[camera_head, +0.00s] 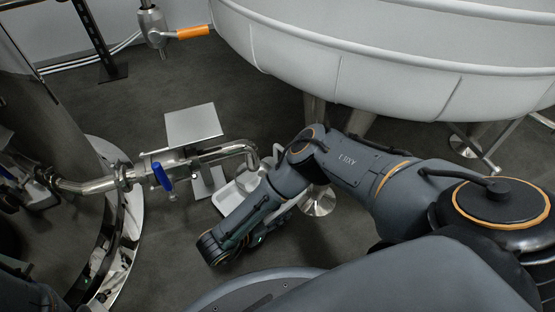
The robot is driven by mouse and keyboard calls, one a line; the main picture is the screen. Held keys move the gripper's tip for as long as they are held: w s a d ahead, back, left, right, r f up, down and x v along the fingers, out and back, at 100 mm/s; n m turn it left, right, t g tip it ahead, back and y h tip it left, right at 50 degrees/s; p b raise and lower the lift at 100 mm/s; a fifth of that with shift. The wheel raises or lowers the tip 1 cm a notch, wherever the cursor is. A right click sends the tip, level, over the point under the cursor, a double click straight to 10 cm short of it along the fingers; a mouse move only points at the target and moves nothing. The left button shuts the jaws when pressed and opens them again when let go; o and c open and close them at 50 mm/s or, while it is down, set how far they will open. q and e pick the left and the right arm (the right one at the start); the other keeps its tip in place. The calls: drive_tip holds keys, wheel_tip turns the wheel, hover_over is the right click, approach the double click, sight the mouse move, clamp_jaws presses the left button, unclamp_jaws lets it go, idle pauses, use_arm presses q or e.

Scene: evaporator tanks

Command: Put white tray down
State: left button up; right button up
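The white tray (226,200) shows in part near the middle of the head view, below the bent end of a steel pipe. Its right side is hidden behind my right arm. A small white rounded thing (248,181) shows at its far side, under the pipe mouth. My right arm comes in from the right, bends beside the tray and reaches down to the left across it. My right gripper (262,232) is mostly hidden by the arm's wrist links, so its fingers and any contact with the tray cannot be made out. My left gripper is not in view.
The steel pipe (212,153) with a blue valve handle (161,176) runs from the left tank. A grey flat plate (193,123) stands behind it. A large white tank (370,60) overhangs at the top right. An orange handle (193,32) shows above. Dark floor (110,115) lies open at left.

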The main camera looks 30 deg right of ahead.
drive_tip(key=shift+a+r, duration=0.15)
drive_tip(key=shift+r, duration=0.1)
drive_tip(key=p+v, duration=0.6)
drive_tip(key=v, duration=0.4)
drive_tip(key=shift+a+r+p, duration=0.25)
drive_tip(key=shift+p, duration=0.05)
drive_tip(key=shift+s+a+r, duration=0.1)
drive_tip(key=shift+a, duration=0.35)
